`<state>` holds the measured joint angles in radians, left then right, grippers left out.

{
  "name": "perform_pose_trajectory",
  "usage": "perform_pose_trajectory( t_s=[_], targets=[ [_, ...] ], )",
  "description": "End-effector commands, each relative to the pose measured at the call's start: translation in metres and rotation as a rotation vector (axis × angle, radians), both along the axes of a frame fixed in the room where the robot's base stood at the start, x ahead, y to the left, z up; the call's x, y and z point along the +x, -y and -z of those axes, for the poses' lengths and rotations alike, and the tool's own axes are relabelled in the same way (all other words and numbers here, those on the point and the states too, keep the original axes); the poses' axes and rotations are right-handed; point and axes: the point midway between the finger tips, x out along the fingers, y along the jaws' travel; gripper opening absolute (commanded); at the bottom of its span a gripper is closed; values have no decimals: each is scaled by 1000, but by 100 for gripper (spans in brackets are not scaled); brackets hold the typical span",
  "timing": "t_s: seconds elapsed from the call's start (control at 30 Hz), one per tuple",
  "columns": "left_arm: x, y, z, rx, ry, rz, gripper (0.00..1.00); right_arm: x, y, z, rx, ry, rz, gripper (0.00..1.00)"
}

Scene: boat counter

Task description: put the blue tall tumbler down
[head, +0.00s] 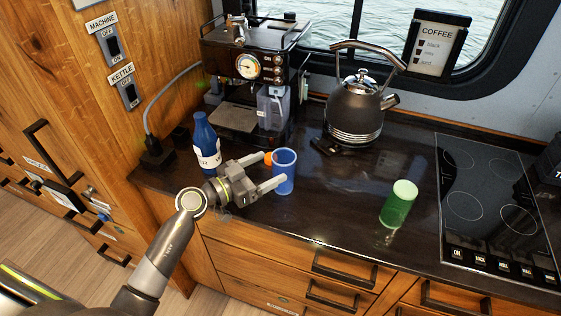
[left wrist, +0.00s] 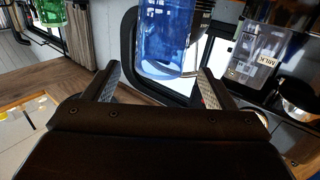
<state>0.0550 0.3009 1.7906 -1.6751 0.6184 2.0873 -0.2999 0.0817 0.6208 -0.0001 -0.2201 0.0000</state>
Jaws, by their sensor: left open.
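The blue tall tumbler (head: 285,174) stands upright on the dark counter (head: 335,205), in front of the coffee machine. My left gripper (head: 273,171) is open, its two fingers pointing at the tumbler from the left. In the left wrist view, the blue tumbler (left wrist: 166,40) shows beyond and between the spread fingertips of my left gripper (left wrist: 160,80), with a gap on each side. The tumbler's far side is hidden. My right gripper is not in view.
A blue milk-type bottle (head: 206,145) stands behind my left gripper. The coffee machine (head: 246,70) and kettle (head: 355,108) are at the back. A green tumbler (head: 398,205) stands to the right, near the hob (head: 490,195). The counter between the tumblers is clear.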

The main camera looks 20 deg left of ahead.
Motion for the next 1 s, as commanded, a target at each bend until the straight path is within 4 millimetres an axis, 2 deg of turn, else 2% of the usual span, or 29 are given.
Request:
perform_pose_trajectory(
  t_s=[0.13, 0.33, 1.0],
  targets=[
    [-26, -19, 1, 3, -1, 0, 78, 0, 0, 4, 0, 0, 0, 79],
    [-44, -33, 0, 1, 0, -1, 78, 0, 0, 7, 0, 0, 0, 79],
    [-48, -36, -1, -1, 1, 0, 78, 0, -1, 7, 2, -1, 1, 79]
  ],
)
